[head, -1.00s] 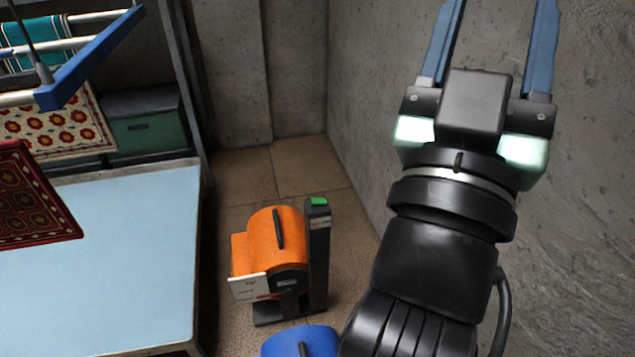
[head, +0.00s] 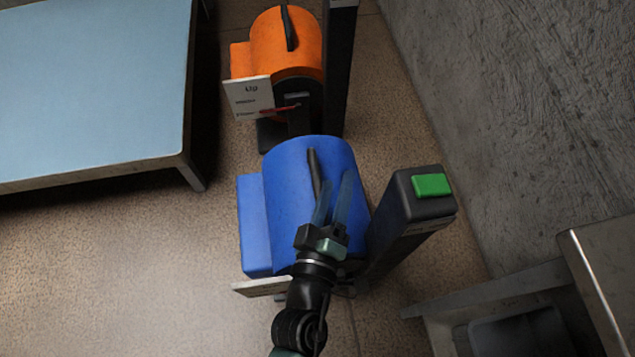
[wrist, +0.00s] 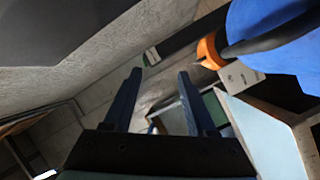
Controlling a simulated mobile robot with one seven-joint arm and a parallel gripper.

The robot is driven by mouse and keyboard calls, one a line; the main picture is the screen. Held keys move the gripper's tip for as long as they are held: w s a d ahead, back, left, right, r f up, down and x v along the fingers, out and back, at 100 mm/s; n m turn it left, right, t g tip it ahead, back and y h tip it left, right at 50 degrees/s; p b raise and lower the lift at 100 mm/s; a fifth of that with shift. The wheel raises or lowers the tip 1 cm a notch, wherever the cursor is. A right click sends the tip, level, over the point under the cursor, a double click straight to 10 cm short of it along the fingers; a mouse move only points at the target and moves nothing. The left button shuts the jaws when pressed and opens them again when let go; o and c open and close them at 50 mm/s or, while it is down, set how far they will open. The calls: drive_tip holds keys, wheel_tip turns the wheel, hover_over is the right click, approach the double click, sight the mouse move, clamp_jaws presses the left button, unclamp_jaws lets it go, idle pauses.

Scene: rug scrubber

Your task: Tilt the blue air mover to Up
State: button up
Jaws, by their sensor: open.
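The blue air mover (head: 290,215) stands on the floor in the middle of the head view, with a dark handle (head: 312,165) on its top. In the wrist view the blue body (wrist: 295,45) and dark handle (wrist: 270,41) are at upper right, beside the fingers. My gripper (head: 337,180) is open and empty, and overlaps the blue body just right of the handle in the head view. I cannot tell its height above it. A white label plate (head: 258,288) at the mover's near side is mostly hidden by my arm.
An orange air mover (head: 285,45) stands behind the blue one; its plate (head: 248,97) reads "Up" at top. A dark post with a green top (head: 432,186) stands right of the blue mover. A pale blue table (head: 90,75) is at left, a concrete wall (head: 520,110) at right.

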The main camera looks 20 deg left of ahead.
drive_tip(key=n+g+y+b, duration=0.1)
drive_tip(key=n+g+b, duration=0.1)
drive_tip(key=b, duration=0.1)
approach(318, 183)
drive_tip(key=x, duration=0.7)
drive_tip(key=f+b+x, duration=0.1)
drive_tip(key=x, duration=0.2)
drive_tip(key=shift+w+a+f, duration=0.1)
drive_tip(key=shift+w+a, duration=0.05)
drive_tip(key=shift+w, duration=0.1)
clamp_jaws()
idle(0.8)
